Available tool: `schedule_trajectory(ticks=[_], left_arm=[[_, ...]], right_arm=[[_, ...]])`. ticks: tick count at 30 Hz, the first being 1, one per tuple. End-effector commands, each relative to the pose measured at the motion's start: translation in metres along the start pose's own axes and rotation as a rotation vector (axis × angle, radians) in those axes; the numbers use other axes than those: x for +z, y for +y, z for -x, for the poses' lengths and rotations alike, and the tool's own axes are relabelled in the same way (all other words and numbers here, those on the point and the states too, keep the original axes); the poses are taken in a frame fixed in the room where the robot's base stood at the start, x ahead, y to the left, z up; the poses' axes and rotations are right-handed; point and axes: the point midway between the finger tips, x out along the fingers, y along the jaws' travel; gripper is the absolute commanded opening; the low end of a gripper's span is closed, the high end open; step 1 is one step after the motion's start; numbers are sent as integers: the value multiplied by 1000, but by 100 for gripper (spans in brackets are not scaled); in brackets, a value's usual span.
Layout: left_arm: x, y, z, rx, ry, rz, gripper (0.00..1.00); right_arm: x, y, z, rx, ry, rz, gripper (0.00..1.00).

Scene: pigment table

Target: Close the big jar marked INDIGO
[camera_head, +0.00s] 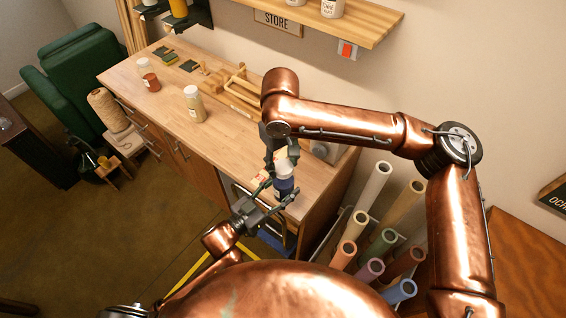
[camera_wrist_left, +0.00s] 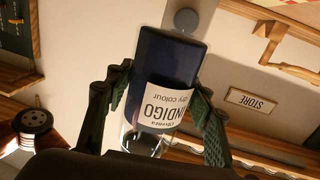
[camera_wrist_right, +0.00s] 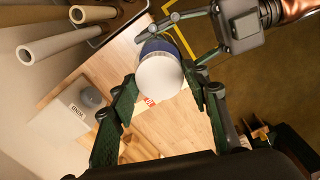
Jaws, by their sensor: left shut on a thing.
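The INDIGO jar (camera_head: 285,188) is held upright over the table's near right corner. In the left wrist view, where the room shows upside down, its label (camera_wrist_left: 162,106) and dark blue contents (camera_wrist_left: 170,55) are plain. My left gripper (camera_head: 270,207) is shut around the jar's side. My right gripper (camera_head: 281,150) is directly above, pointing down. In the right wrist view a round white lid (camera_wrist_right: 160,76) sits between its fingers, over the blue jar. I cannot tell whether the fingers grip the lid or whether the lid touches the jar's rim.
A grey box with a round knob (camera_wrist_right: 80,105) stands near the wall. Several paper rolls (camera_head: 375,185) stand right of the table.

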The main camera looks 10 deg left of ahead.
Motion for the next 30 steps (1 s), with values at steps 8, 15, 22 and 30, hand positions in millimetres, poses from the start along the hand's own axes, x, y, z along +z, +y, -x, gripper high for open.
schedule_trajectory(ticks=[8, 15, 22, 30], left_arm=[[-2, 0, 0, 0, 4, 0, 0], [-2, 0, 0, 0, 4, 0, 0], [-2, 0, 0, 0, 4, 0, 0], [-2, 0, 0, 0, 4, 0, 0]], right_arm=[[0, 0, 0, 0, -1, 2, 61], [0, 0, 1, 1, -1, 3, 61], [-1, 0, 26, 1, 2, 2, 61], [-1, 0, 83, 1, 1, 2, 61]])
